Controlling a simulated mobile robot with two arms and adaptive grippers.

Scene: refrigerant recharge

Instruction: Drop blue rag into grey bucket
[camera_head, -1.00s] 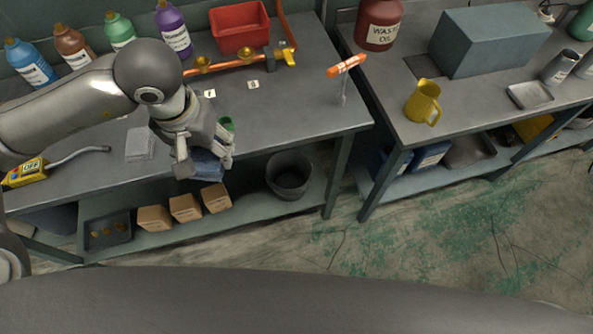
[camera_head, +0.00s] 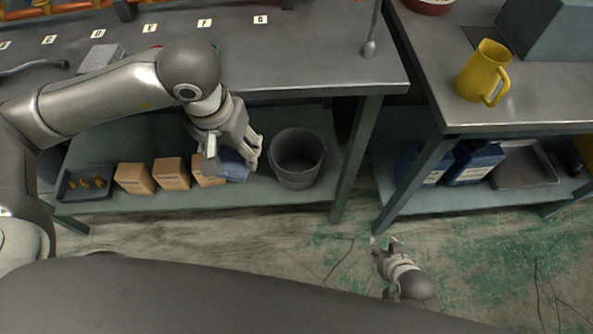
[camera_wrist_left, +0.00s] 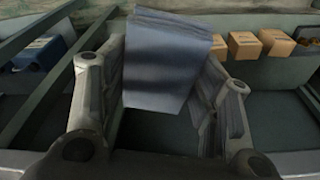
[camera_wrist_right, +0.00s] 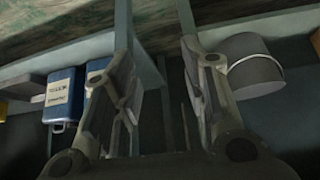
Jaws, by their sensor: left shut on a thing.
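The blue rag (camera_head: 232,164) is held in my left gripper (camera_head: 232,160), which is shut on it in front of the lower shelf. In the left wrist view the rag (camera_wrist_left: 165,62) hangs folded between the fingers. The grey bucket (camera_head: 298,160) stands upright on the lower shelf, just right of the rag and apart from it. The bucket also shows in the right wrist view (camera_wrist_right: 250,62). My right gripper (camera_head: 386,245) is low over the floor, right of the bucket. In the right wrist view its fingers (camera_wrist_right: 160,90) are apart with nothing between them.
Several cardboard boxes (camera_head: 172,173) and a dark tray (camera_head: 88,183) sit left of the bucket on the shelf. The workbench top (camera_head: 300,50) overhangs it. A table leg (camera_head: 357,150) stands right of the bucket. Blue containers (camera_head: 474,162) sit under the right bench.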

